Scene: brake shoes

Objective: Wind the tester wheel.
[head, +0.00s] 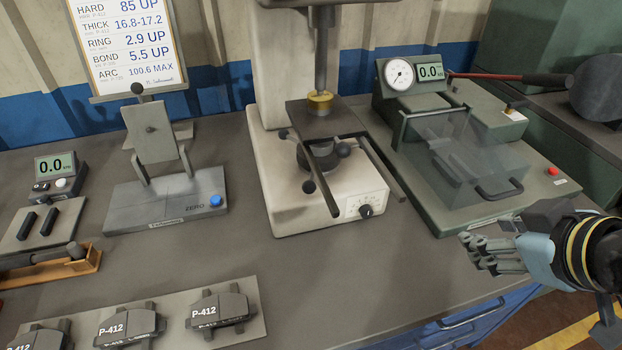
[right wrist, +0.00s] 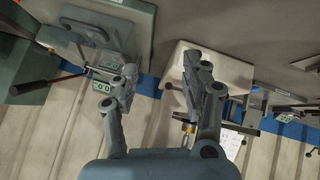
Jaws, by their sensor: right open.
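The white tester (head: 284,200) stands in the middle of the bench. Its wheel (head: 319,155) sits under the plate, with dark ball-ended spokes sticking out; two grey rails partly hide it. A brass-coloured piece (head: 320,102) is at the foot of the spindle above. My right gripper (head: 473,251) is open and empty at the bench's right front, to the right of the tester and apart from it. In the right wrist view, the open fingers (right wrist: 162,80) spread with the white tester (right wrist: 228,70) behind the right finger. My left gripper is not in view.
A green machine (head: 440,205) with a clear guard, dial and red-handled lever stands right of the tester. A grey stand (head: 165,200) with a blue button is on the left. Several P-412 brake pads (head: 220,311) lie on a plate at the front. Bench between is clear.

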